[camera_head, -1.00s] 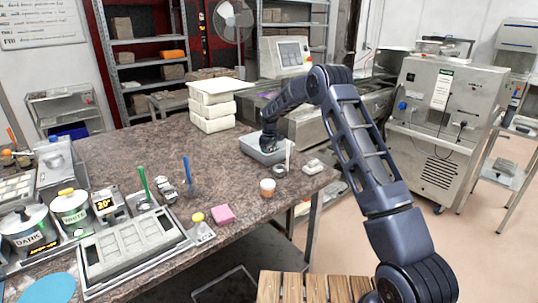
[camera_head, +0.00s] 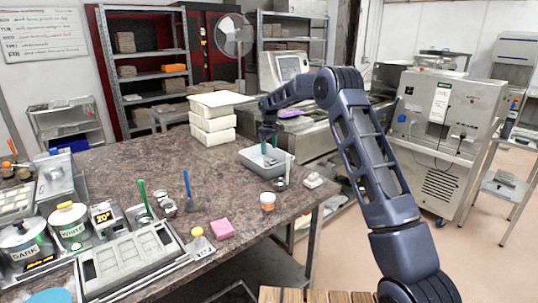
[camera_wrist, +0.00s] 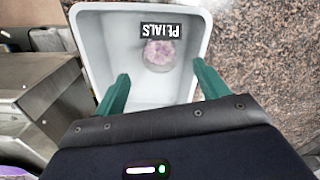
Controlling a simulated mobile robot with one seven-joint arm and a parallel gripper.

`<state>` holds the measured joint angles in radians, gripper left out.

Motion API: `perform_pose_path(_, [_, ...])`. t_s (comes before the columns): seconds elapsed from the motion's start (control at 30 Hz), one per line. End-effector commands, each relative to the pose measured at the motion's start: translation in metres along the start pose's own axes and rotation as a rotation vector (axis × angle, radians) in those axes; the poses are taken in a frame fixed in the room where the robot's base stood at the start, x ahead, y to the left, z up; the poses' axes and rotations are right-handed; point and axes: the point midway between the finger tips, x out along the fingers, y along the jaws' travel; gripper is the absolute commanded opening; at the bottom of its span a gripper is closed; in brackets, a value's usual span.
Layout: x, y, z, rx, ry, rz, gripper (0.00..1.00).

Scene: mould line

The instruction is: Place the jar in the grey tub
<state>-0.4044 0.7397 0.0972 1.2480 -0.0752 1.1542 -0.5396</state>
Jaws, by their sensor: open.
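The grey tub (camera_head: 251,166) stands near the far right corner of the stone-topped table. In the wrist view the tub (camera_wrist: 92,40) fills the upper middle. A small clear jar with pink-purple contents (camera_wrist: 160,54) is inside it, beside a black "PETALS" label (camera_wrist: 163,30). My gripper (camera_head: 268,143) is over the tub. In the wrist view my gripper (camera_wrist: 161,80) has its green fingers wide apart, with nothing between the tips, and the jar lies beyond them. In the head view I cannot make out the jar clearly.
White stacked boxes (camera_head: 212,120) stand left of the tub. A metal machine (camera_wrist: 35,95) adjoins the tub's side. The table's middle is clear.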

Motion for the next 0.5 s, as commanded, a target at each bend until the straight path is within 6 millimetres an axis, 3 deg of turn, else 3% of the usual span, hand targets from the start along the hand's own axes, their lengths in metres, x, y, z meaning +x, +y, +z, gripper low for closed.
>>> perform_pose_path(0.33, [-0.011,0.001,0.004,0.006,0.002,0.002,0.73])
perform_pose_path(0.5, [-0.045,0.002,0.033,0.051,0.017,0.018,0.73])
